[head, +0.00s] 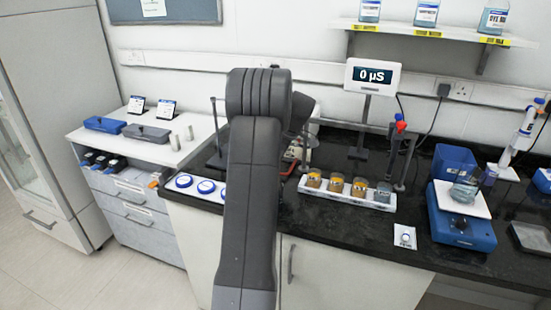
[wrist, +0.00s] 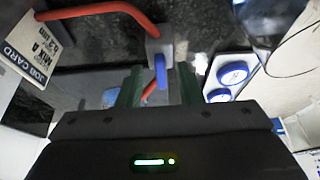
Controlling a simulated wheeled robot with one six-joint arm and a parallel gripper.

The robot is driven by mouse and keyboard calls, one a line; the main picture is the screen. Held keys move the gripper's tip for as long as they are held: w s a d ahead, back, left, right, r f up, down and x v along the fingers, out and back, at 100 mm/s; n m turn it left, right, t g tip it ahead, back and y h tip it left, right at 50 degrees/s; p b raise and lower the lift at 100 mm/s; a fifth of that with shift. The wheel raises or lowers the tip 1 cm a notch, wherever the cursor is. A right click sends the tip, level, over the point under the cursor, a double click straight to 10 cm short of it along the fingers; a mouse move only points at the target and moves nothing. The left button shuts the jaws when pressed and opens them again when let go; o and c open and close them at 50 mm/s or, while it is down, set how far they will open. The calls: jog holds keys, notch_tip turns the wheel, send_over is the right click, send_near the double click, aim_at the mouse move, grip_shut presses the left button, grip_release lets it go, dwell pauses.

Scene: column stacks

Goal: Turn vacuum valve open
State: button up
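In the wrist view, a valve (wrist: 159,47) with a pale grey body sits at the top centre with red tubing joined to it. Its blue lever (wrist: 161,72) points down the picture toward my gripper. My gripper (wrist: 160,88) has its two greenish, see-through fingers apart, one on each side of the lever. Gaps show between the lever and both fingers, so it is not clamped. In the head view my own arm hides the gripper and the valve.
A job card (wrist: 28,60) lies left in the wrist view, and blue-ringed white lids (wrist: 233,73) lie right. In the head view, a rack of jars (head: 347,195), a display (head: 373,77) and a blue balance (head: 460,228) stand on the black counter.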

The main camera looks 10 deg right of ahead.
jog(key=v, duration=1.3)
jog(key=shift+d+r+b, duration=0.2)
jog(key=shift+r+b, duration=0.15)
jog(key=shift+f, duration=0.1)
jog(key=x, duration=1.3)
jog(key=shift+a+f+p, duration=0.25)
jog(key=shift+p, duration=0.15)
jog(key=shift+a+f, duration=0.1)
jog(key=shift+f, duration=0.05)
jog(key=shift+m, duration=0.5)
jog(key=shift+s+r+m+t, duration=0.25)
jog(key=shift+m+t, duration=0.25)
jog(key=shift+m, duration=0.3)
jog(key=shift+a+f+m+t+h+p, duration=0.15)
jog(key=shift+m+h+p, duration=0.3)
jog(key=shift+m, duration=0.55)
jog(key=shift+a+r+m+t+h+p, duration=0.15)
jog(key=shift+m+t+h+p, duration=0.25)
jog(key=shift+m, duration=0.6)
jog(key=shift+f+g, duration=0.1)
jog(key=shift+g, duration=0.15)
